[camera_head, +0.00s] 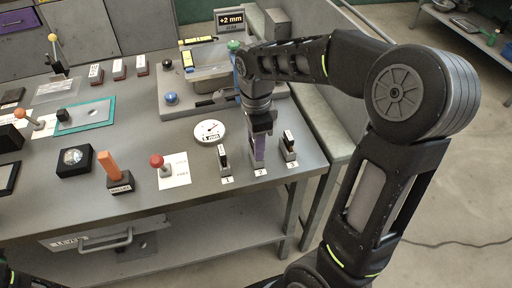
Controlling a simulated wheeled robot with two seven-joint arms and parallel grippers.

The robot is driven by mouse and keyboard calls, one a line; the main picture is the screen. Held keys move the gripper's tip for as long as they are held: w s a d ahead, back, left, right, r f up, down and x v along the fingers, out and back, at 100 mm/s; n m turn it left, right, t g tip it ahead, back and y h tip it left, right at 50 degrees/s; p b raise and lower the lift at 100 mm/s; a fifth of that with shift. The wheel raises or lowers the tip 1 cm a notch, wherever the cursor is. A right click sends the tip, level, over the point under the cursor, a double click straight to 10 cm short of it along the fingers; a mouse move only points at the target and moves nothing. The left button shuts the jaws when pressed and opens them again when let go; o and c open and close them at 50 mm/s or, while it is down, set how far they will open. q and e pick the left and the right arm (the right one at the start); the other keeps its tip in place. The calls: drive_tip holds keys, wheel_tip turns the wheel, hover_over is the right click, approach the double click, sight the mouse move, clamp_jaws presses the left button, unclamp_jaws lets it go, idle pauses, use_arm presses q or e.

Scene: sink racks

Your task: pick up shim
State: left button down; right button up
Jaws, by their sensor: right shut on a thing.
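Three small dark stands in a row at the table's right front edge have labels 1, 2 and 3 before them. The stand at label 1 (224,162) and the stand at label 3 (289,150) each hold a small upright plate. My right gripper (260,135) points straight down over the label 2 place, shut on the shim there. The shim's lower part is hard to make out between the dark fingers. I cannot tell whether the shim still touches its stand. My left gripper is out of view; only a bit of my left arm shows at the bottom left corner.
A round dial gauge (209,131) lies left of the gripper. Behind it stands a fixture with a "+2 mm" display (230,20). A red-knobbed piece (157,161), an orange-handled stamp (110,166) and a black box (75,161) stand further left.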

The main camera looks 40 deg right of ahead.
clamp_jaws()
wheel_tip(320, 180, up, 10)
drive_tip(key=shift+r, duration=0.1)
idle(0.5)
idle(0.5)
